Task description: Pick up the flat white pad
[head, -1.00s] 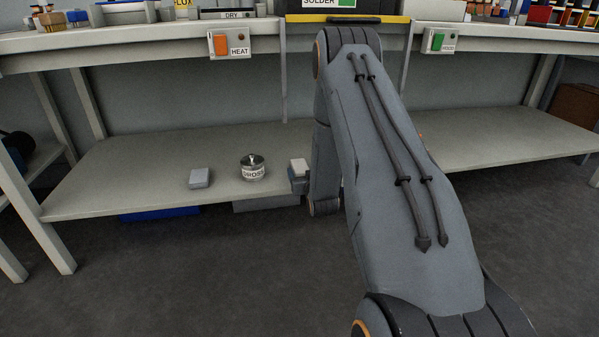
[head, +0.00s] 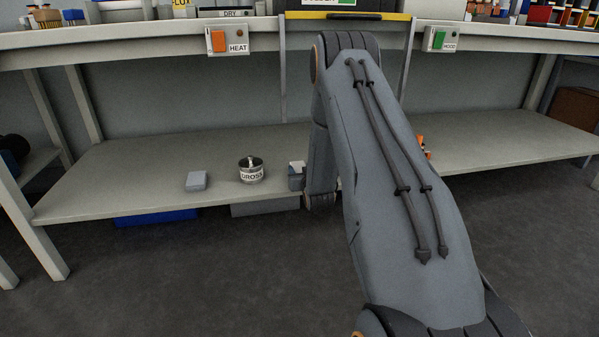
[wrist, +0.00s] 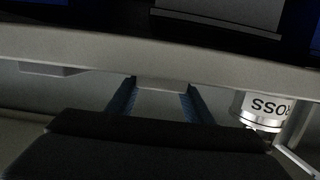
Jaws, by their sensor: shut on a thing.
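A small white pad (head: 297,166) shows at the front edge of the low shelf in the head view, just left of my arm. My gripper (head: 295,182) is around its near end, partly hidden by my arm. In the wrist view, the two dark blue fingers of my gripper (wrist: 160,92) stand either side of a pale surface (wrist: 161,84), which looks like the pad. The gripper is shut on it. Whether the pad is clear of the shelf cannot be told.
A can labelled DROSS (head: 251,174) stands left of the gripper; it also shows in the wrist view (wrist: 262,107). A light grey block (head: 196,181) lies further left on the shelf (head: 110,190). The bench top (head: 130,37) overhangs above. The shelf right of my arm is mostly clear.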

